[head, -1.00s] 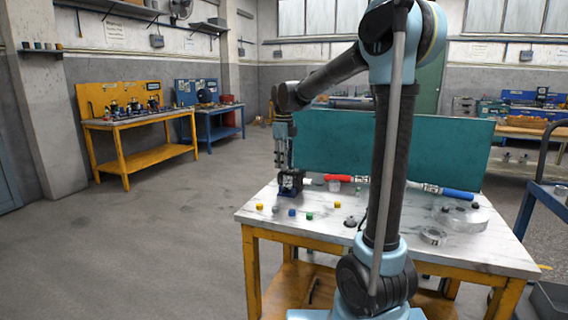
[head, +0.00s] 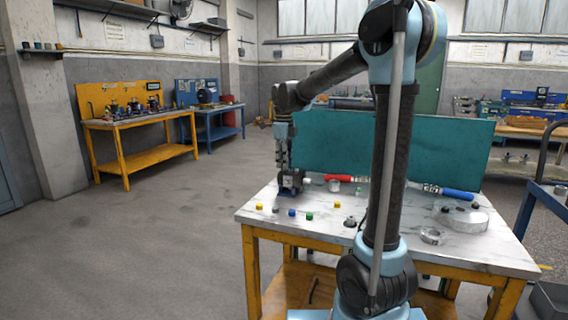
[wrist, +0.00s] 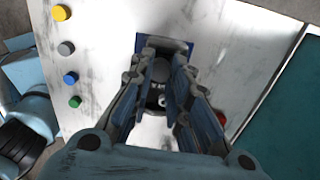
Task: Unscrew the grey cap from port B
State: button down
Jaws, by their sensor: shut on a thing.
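The hydraulic motor (head: 291,181) stands at the left part of the marble-topped table, dark with a blue base. The base (wrist: 184,46) also shows behind my fingers in the wrist view. My gripper (head: 284,169) points down at the motor from above. In the wrist view my gripper (wrist: 162,78) has its fingers on both sides of a round grey cap (wrist: 161,71) and is shut on it. The fingers hide much of the motor, and I cannot see the cap's thread or the port marking.
A row of loose yellow (head: 259,206), grey (head: 276,209), blue (head: 292,212) and green (head: 309,216) caps lies in front of the motor. A red-handled tool (head: 340,178), a blue-handled tool (head: 458,195) and a clear ring (head: 432,236) lie farther right. A teal panel (head: 330,142) stands behind the table.

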jog(key=n, duration=0.4)
jog(key=shift+n, duration=0.3)
jog(key=n, duration=0.4)
jog(key=shift+r+n, duration=0.1)
jog(key=shift+n, duration=0.2)
jog(key=c, duration=1.7)
grip_release()
